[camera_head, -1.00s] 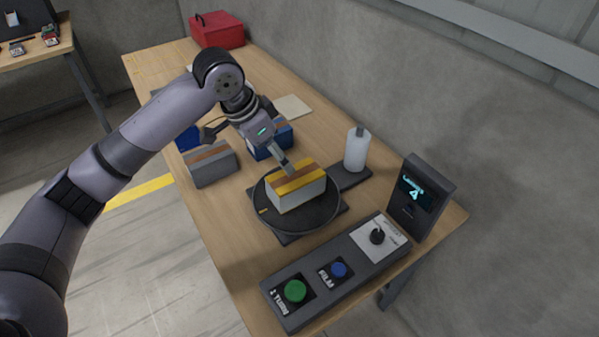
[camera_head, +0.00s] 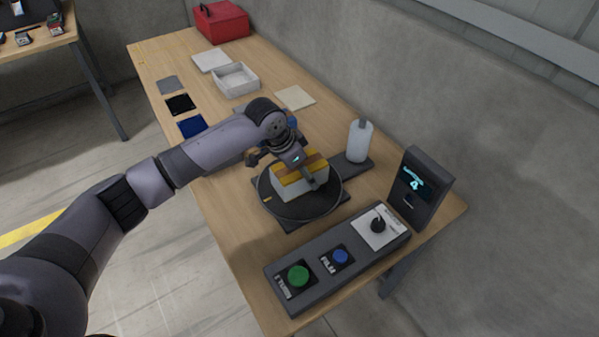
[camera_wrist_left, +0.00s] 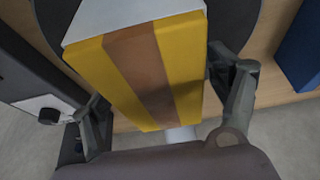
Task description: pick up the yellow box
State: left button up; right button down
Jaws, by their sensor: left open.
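The yellow box (camera_head: 299,191), with pale sides and a top striped yellow and brown, sits on the round dark turntable (camera_head: 322,205). Its striped top (camera_wrist_left: 185,62) fills the middle of the left wrist view. My left gripper (camera_head: 283,168) is over the box, pointing down, with its jaws open. In the left wrist view, one finger of my left gripper (camera_wrist_left: 162,92) is on each side of the box. Contact with the box cannot be told. The gripper hides part of the box in the head view. My right gripper is not in view.
A white bottle (camera_head: 360,141) stands behind the turntable. A blue box (camera_head: 292,117) is mostly hidden by my arm. A white tray (camera_head: 236,79) is farther back.

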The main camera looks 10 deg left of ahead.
pick_arm(q)
jog(key=shift+x, duration=0.85)
jog(key=shift+s, duration=0.1)
jog(key=shift+f, duration=0.15)
jog(key=shift+f+p, duration=0.15)
jog(key=shift+p, duration=0.15)
jog(key=shift+c, duration=0.4)
jog(key=shift+s+f, duration=0.15)
jog(key=shift+s, duration=0.05)
jog(key=c, duration=1.6)
